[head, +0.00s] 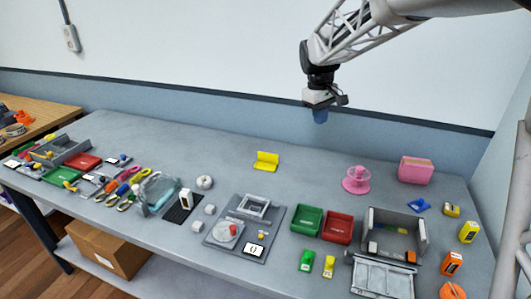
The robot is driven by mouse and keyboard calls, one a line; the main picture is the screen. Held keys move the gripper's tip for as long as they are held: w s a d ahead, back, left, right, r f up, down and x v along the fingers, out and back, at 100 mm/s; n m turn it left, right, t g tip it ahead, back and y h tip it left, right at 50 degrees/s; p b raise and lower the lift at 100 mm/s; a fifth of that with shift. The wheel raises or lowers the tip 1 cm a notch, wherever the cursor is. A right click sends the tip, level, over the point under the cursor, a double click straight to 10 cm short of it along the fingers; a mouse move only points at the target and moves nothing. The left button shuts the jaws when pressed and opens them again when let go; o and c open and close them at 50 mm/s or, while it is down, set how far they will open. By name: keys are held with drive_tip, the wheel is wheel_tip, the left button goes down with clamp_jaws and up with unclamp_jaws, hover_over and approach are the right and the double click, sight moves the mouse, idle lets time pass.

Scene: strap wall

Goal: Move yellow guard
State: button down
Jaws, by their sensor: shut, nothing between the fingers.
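The yellow guard (265,161) is a small bent yellow piece with an upright back and a flat foot. It sits on the grey table near its back edge, in the middle of the head view, with nothing touching it. My gripper (320,116) hangs above the back of the table, up and to the right of the guard and well apart from it. It is shut with nothing held. Its fingertips are small and partly hidden in this view.
A pink spool (356,180) and a pink box (416,170) stand at the back right. A grey plate with a dial (240,232), a green tray (307,220) and a red tray (338,227) lie in front. The table around the guard is clear.

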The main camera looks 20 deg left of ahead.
sight(299, 176)
drive_tip(key=w+a+f+n, duration=0.2)
drive_tip(key=a+f, duration=0.4)
drive_tip(key=a, duration=0.5)
drive_tip(key=w+a+f+n+h, duration=0.1)
drive_tip(key=w+a+f, duration=0.4)
drive_tip(key=a, duration=0.7)
drive_tip(key=w+a+f+n, duration=0.3)
drive_tip(key=a+f, duration=0.5)
drive_tip(key=a, duration=0.3)
drive_tip(key=shift+w+a+f+n, duration=0.2)
drive_tip(key=shift+f+n, duration=0.1)
drive_tip(key=shift+n, duration=0.2)
drive_tip(key=shift+d, duration=0.1)
drive_tip(key=x, duration=0.9)
drive_tip(key=shift+s+d+f, duration=0.15)
drive_tip(key=shift+d+f, duration=0.05)
drive_tip(key=shift+f, duration=0.15)
drive_tip(key=d, duration=0.3)
drive_tip(key=shift+f, duration=0.15)
drive_tip(key=shift+d, duration=0.55)
drive_tip(key=d, duration=2)
drive_tip(key=shift+d, duration=0.2)
